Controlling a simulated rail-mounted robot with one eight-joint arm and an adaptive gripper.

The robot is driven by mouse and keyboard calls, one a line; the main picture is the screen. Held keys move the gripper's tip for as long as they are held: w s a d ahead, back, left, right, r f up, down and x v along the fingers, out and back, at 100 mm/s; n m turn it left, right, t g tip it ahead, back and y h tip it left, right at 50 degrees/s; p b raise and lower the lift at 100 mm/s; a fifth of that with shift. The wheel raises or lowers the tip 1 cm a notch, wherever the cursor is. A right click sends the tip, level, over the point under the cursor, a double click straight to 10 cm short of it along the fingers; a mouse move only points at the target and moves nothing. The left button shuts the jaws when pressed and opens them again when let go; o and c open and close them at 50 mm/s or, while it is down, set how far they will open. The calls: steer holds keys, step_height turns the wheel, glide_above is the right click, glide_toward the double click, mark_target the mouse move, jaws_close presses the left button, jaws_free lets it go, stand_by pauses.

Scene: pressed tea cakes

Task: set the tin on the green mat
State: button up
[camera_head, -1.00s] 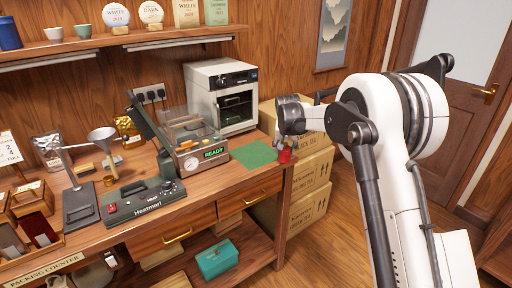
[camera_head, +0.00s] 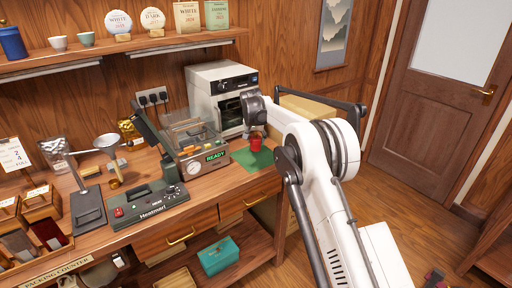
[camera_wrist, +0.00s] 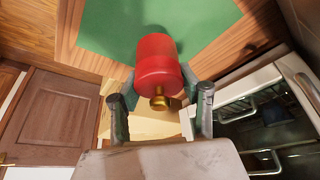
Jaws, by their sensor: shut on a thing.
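The red tin (camera_head: 256,145) has a gold knob, which shows in the wrist view together with the tin's red body (camera_wrist: 157,60). My gripper (camera_head: 256,134) is shut on the tin, with one finger on each side of it in the wrist view (camera_wrist: 160,84). The green mat (camera_head: 260,163) lies flat on the counter near its right end. It also shows in the wrist view (camera_wrist: 110,25) beyond the tin. The tin appears over the mat's back part in the head view. I cannot tell whether it touches the mat.
The white oven (camera_head: 205,98) stands behind the mat, close to my gripper, and shows at the right of the wrist view (camera_wrist: 265,125). The heat sealer (camera_head: 150,200) and the machine with the READY display (camera_head: 205,165) stand left of the mat.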

mark_target(256, 146)
steer(key=shift+f, duration=1.9)
steer(key=shift+f, duration=0.1)
steer(key=shift+f, duration=0.15)
steer(key=o, duration=1.2)
steer(key=shift+c, duration=0.2)
